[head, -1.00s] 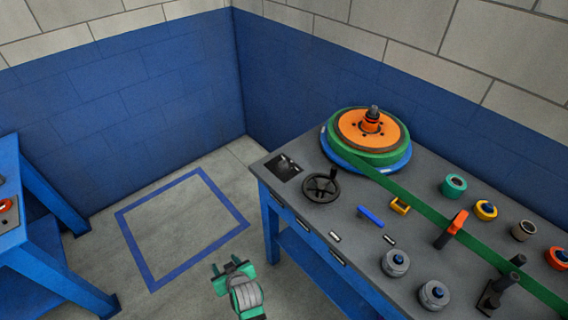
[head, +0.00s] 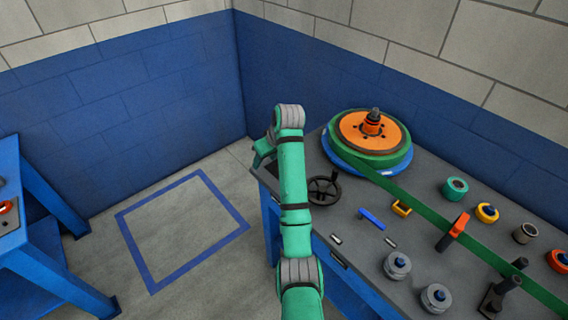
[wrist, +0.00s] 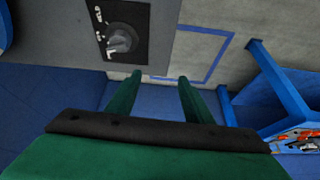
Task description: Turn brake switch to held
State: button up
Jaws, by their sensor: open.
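The brake switch is a grey rotary knob (wrist: 121,40) on a black plate (wrist: 135,16) with small white lettering and marks around it. The lettering is too small to read surely, so I cannot tell the knob's setting. In the wrist view my gripper (wrist: 160,78) points its two green fingers upward, open and empty. The knob lies above and left of the fingertips, apart from them.
On the bench (head: 352,215) are a black handwheel (head: 324,190), an orange and green reel (head: 368,135) with a green strip running right, a blue bar (head: 372,218) and several small parts. Another blue bench (head: 30,245) stands left. The floor between is clear.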

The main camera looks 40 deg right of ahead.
jog(key=s+d+r, duration=0.4)
jog(key=s+d, duration=0.2)
jog(key=d, duration=0.2)
jog(key=shift+m+g, duration=0.3)
jog(key=shift+g, duration=0.1)
jog(key=x, duration=1)
jog(key=shift+w+a+f, duration=0.2)
jog(key=shift+w, duration=0.4)
jog(key=shift+c, duration=0.6)
jog(key=shift+s+d+h, duration=0.2)
jog(key=shift+h, duration=0.1)
jog(key=c, duration=0.9)
